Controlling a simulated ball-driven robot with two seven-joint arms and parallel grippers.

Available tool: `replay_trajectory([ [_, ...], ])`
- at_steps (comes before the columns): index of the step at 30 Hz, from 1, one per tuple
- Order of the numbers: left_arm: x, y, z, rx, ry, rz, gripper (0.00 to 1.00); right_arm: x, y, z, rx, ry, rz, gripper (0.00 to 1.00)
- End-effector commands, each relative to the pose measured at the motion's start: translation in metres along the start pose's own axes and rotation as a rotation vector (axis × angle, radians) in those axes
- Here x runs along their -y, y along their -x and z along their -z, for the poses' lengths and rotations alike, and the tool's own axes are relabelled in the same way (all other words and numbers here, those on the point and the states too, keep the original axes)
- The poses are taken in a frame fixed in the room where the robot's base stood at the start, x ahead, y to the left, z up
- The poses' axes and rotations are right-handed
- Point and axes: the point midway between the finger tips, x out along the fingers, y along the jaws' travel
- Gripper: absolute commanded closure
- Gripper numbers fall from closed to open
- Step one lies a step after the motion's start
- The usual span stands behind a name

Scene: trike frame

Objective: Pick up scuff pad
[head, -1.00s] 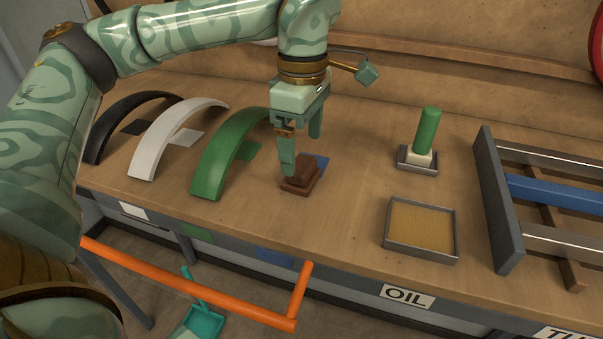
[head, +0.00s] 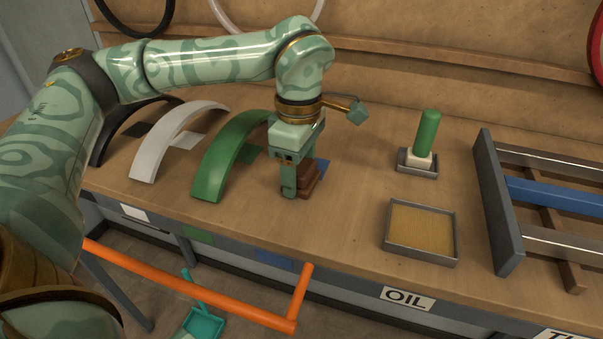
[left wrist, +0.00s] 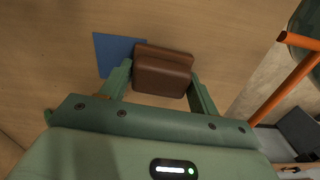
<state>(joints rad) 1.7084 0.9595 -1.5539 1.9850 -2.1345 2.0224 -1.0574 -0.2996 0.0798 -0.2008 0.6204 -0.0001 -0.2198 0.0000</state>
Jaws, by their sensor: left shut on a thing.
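The scuff pad is a brown block (head: 308,180) with a wider base and a narrower upper part, on the wooden bench beside a blue square. In the left wrist view the brown block (left wrist: 162,72) sits between the two fingers and partly overlaps the blue square (left wrist: 112,52). My left gripper (head: 300,186) points down and is shut on the block, with one finger on each side. In the head view the near finger hides part of the block. I cannot tell any gap between block and bench. My right gripper is not in view.
Green (head: 226,160), white (head: 160,145) and black curved fenders stand left of the block. A tray (head: 388,230) marked OIL, a green-handled tool (head: 428,130) and a metal frame (head: 497,200) are to the right. An orange bar (head: 190,288) runs along the front edge.

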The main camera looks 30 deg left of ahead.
Motion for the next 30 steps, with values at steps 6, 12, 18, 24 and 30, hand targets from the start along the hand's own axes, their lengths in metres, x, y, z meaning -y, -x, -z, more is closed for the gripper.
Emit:
replay_trajectory([
  [6, 0.0, 0.005, 0.0, 0.0, 0.0, -0.001, 0.62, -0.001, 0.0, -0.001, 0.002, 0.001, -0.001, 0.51],
  [12, 0.002, 0.037, -0.001, 0.001, -0.001, -0.006, 0.62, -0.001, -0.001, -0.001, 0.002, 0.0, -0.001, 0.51],
  [18, 0.046, 0.088, -0.004, 0.001, -0.003, -0.008, 0.62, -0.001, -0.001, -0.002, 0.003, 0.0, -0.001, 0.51],
  [24, 0.099, 0.111, -0.008, -0.001, -0.004, -0.004, 0.62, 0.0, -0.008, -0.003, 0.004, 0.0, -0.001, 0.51],
  [30, 0.13, 0.126, -0.011, -0.001, -0.002, -0.002, 0.62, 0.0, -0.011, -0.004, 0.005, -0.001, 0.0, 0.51],
])
